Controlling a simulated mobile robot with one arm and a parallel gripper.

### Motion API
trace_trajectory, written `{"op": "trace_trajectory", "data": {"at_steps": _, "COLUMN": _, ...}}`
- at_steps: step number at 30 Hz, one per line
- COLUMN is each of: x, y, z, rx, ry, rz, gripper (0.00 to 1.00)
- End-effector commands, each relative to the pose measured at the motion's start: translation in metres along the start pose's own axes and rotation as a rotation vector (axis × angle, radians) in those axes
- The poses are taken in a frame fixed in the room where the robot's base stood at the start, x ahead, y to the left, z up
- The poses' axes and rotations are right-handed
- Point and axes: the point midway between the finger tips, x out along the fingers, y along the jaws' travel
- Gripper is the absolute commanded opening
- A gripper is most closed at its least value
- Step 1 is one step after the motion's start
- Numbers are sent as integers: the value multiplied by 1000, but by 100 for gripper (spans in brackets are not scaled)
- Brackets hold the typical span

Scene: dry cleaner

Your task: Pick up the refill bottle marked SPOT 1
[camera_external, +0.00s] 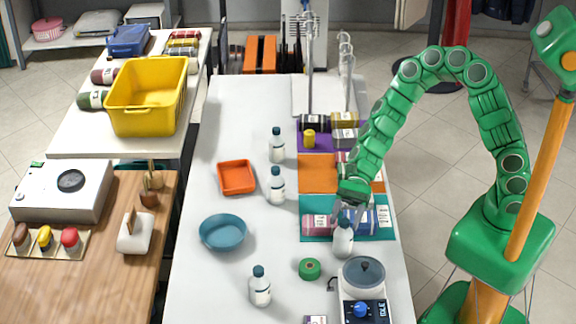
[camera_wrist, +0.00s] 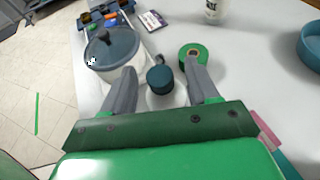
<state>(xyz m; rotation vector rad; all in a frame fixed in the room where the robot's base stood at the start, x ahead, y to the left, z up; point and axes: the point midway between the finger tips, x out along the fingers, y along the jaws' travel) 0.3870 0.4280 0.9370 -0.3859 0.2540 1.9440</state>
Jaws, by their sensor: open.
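Several white refill bottles with dark caps stand on the white table; their labels are too small to read, so I cannot tell which is SPOT 1. One bottle (camera_external: 343,240) stands right below my gripper (camera_external: 350,208), beside the teal mat. In the wrist view its dark cap (camera_wrist: 160,79) shows between the fingers of my open gripper (camera_wrist: 161,75), with clear space on both sides. Its body is mostly hidden below the cap. Other bottles stand at the front (camera_external: 260,288), in the middle (camera_external: 277,187) and further back (camera_external: 277,147).
A green tape roll (camera_external: 309,268) and a lidded pot on a scale (camera_external: 363,275) stand close to the nearest bottle. Rolled goods (camera_external: 318,225) lie on the teal mat (camera_external: 308,238) behind it. A blue bowl (camera_external: 222,232) and an orange tray (camera_external: 237,178) are on the left.

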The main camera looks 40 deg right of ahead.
Motion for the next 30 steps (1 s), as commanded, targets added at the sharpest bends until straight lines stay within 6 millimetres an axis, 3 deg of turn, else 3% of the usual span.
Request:
{"op": "trace_trajectory", "data": {"at_steps": 5, "x": 12, "y": 0, "z": -1, "rx": 1, "ry": 2, "rz": 0, "gripper": 59}}
{"op": "trace_trajectory", "data": {"at_steps": 14, "x": 13, "y": 0, "z": -1, "rx": 1, "ry": 2, "rz": 0, "gripper": 59}}
{"op": "trace_trajectory", "data": {"at_steps": 26, "x": 13, "y": 0, "z": -1, "rx": 1, "ry": 2, "rz": 0, "gripper": 0}}
{"op": "trace_trajectory", "data": {"at_steps": 30, "x": 13, "y": 0, "z": -1, "rx": 1, "ry": 2, "rz": 0, "gripper": 0}}
